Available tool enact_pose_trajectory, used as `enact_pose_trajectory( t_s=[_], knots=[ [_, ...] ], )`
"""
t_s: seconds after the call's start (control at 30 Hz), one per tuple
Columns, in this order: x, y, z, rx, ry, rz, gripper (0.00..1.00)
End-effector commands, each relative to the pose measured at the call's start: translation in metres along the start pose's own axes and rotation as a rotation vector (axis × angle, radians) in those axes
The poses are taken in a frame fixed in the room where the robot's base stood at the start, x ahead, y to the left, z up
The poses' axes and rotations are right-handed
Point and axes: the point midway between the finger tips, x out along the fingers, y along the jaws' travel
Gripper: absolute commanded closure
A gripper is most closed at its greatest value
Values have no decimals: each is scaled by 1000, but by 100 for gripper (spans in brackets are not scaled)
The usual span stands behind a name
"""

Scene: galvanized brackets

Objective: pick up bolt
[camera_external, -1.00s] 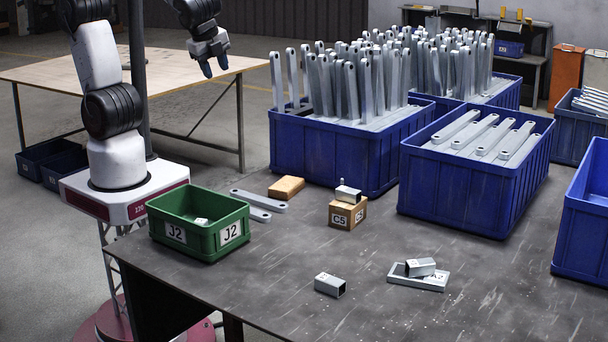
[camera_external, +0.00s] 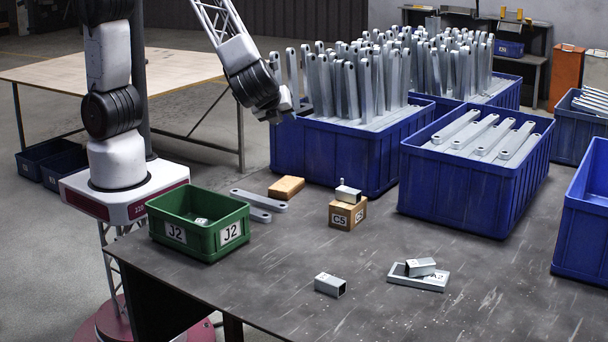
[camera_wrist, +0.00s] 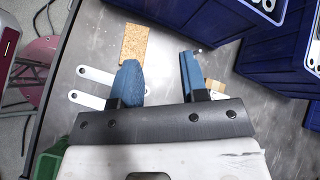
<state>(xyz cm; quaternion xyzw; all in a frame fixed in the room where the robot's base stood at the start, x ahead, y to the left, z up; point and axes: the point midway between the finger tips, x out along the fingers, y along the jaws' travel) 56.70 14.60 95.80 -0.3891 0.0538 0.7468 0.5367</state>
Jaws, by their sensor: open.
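No bolt can be made out for certain. A small upright peg (camera_external: 341,183), possibly the bolt, shows with a grey metal block (camera_external: 348,194) on the cardboard box marked C5 (camera_external: 341,214). A small whitish part (camera_external: 201,222) lies in the green bin marked J2 (camera_external: 199,248); its shape is unclear. The cardboard box (camera_wrist: 215,87) is partly hidden beside the right finger.
Flat grey bars (camera_external: 262,201) and a tan block (camera_external: 287,187) lie behind the green bin. Blue crates (camera_external: 340,165) with tall brackets stand at the back. A square tube (camera_external: 330,285) and a tray with a part (camera_external: 420,283) lie in front.

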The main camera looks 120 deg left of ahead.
Motion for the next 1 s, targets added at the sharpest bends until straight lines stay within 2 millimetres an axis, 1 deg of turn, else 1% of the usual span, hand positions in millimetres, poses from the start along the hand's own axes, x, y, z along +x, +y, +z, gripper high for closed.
enact_pose_trajectory(
  t_s=[0.03, 0.33, 0.5, 0.7, 0.83, 1.0],
  knots=[
    [9, -4, -10, 36, -19, -13, 60],
    [53, -28, -62, 239, -116, -113, 60],
    [79, -37, -94, 355, -165, -169, 60],
    [108, -44, -130, 484, -214, -232, 60],
    [120, -46, -146, 539, -232, -260, 60],
    [128, -47, -156, 574, -244, -279, 60]
  ],
)
